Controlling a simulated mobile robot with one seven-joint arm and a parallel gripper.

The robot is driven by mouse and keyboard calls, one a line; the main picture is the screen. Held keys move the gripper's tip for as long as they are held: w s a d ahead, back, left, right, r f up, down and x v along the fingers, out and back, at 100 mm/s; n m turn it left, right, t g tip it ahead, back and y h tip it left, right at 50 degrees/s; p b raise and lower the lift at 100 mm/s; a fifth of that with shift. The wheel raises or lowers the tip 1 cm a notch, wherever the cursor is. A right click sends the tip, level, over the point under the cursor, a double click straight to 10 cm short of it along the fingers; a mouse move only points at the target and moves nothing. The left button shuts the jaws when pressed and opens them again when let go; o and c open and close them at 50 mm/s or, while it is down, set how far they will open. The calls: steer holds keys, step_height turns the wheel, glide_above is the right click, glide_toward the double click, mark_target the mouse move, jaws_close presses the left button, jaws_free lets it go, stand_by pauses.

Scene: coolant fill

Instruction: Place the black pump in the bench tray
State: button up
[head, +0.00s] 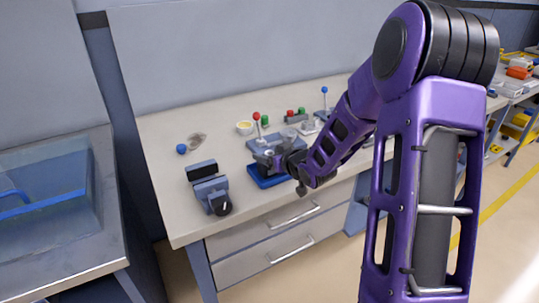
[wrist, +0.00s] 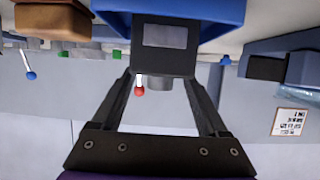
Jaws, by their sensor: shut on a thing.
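The black pump (wrist: 165,62), a dark block with a grey panel and a short grey round stub, sits between the two fingers of my gripper (wrist: 162,80) in the wrist view. The gripper is shut on it. A blue tray (wrist: 215,12) shows right beside the pump in that upside-down view. In the head view the blue tray (head: 266,182) lies near the bench's front edge, and my gripper (head: 272,160) is directly over it. The pump is hard to make out there. I cannot tell whether it touches the tray floor.
A blue-grey vise (head: 208,190) stands left of the tray on the bench (head: 165,150).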

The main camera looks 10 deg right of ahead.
steer(key=shift+f, duration=0.15)
steer(key=o, duration=1.5)
steer(key=shift+r, duration=0.25)
steer(key=p+v, duration=0.1)
steer(key=v, duration=1.1)
steer(key=shift+p, duration=0.4)
